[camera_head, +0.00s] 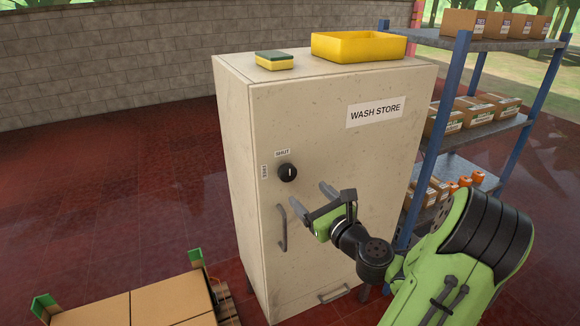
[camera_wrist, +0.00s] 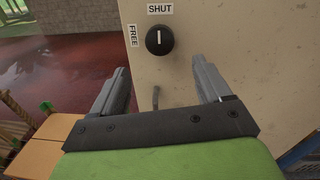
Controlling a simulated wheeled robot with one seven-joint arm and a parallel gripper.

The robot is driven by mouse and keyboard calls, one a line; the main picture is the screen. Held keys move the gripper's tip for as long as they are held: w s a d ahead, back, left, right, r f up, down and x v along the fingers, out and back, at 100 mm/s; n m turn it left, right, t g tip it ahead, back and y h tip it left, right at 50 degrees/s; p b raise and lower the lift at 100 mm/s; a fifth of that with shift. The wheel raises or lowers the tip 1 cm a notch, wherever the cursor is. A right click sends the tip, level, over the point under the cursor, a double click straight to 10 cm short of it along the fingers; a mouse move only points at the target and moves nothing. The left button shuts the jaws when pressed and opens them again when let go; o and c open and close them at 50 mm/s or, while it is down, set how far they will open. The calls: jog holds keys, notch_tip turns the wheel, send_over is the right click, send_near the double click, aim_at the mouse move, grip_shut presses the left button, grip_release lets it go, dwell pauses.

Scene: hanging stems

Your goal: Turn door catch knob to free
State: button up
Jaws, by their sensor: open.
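The black round catch knob (camera_head: 287,172) is on the upper left of the cream WASH STORE cabinet's door (camera_head: 330,130). Its white line is upright, pointing at the SHUT label (camera_wrist: 160,8) above it. The FREE label (camera_wrist: 134,35) is to its left. My gripper (camera_head: 325,198) is open and empty, in front of the door, right of and lower than the knob in the head view. In the wrist view the knob (camera_wrist: 160,40) shows ahead, beyond and between the two fingers (camera_wrist: 165,85), apart from them.
A grey door handle (camera_head: 282,228) is below the knob. A sponge (camera_head: 274,60) and a yellow tray (camera_head: 358,47) are on the cabinet top. A blue-post shelf (camera_head: 480,135) with boxes stands at right. Cardboard boxes (camera_head: 140,306) are at lower left. The red floor at left is clear.

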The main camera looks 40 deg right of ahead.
aim_at(290, 176)
jog(key=x, duration=0.9)
jog(key=shift+w+d+p, duration=0.1)
jog(key=shift+w+p, duration=0.1)
jog(key=shift+p, duration=0.1)
jog(key=shift+c, duration=0.2)
jog(key=c, duration=1)
